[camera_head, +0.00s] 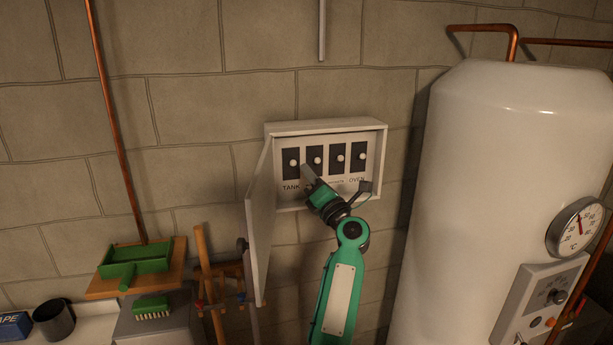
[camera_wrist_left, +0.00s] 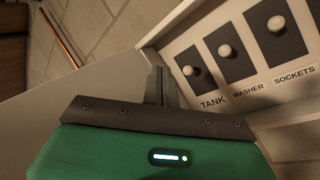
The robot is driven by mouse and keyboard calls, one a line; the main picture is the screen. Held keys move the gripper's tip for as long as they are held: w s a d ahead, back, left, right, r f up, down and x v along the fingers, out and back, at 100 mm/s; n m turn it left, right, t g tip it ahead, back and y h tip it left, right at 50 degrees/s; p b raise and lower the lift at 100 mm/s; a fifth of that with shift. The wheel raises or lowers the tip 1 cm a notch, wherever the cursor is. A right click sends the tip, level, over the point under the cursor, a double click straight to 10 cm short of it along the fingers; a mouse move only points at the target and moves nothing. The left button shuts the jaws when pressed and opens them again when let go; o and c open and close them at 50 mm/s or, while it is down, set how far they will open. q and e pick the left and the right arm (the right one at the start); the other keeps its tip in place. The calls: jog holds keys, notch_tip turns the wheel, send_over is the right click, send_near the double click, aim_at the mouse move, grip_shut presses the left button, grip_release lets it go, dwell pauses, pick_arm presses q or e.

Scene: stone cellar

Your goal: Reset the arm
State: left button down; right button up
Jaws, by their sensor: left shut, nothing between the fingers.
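My left gripper (camera_head: 307,173) is green with grey fingers and is in front of the open fuse box (camera_head: 328,127) on the wall. It is shut and empty, just below the switches. In the left wrist view the shut fingers (camera_wrist_left: 160,88) point toward the box's left side, near the switch labelled TANK (camera_wrist_left: 188,71). The row of dark switches has round white knobs, with labels reading TANK, WASHER, SOCKETS and OVEN (camera_head: 359,156). The middle labels are partly covered in the head view. My right gripper is in neither view.
The box's door (camera_head: 260,225) hangs open to the left, close to my left arm. A white boiler (camera_head: 480,190) with a temperature dial (camera_head: 575,227) stands at right. A green dustpan (camera_head: 135,262), a green brush (camera_head: 152,307) and a dark cup (camera_head: 54,320) are at lower left.

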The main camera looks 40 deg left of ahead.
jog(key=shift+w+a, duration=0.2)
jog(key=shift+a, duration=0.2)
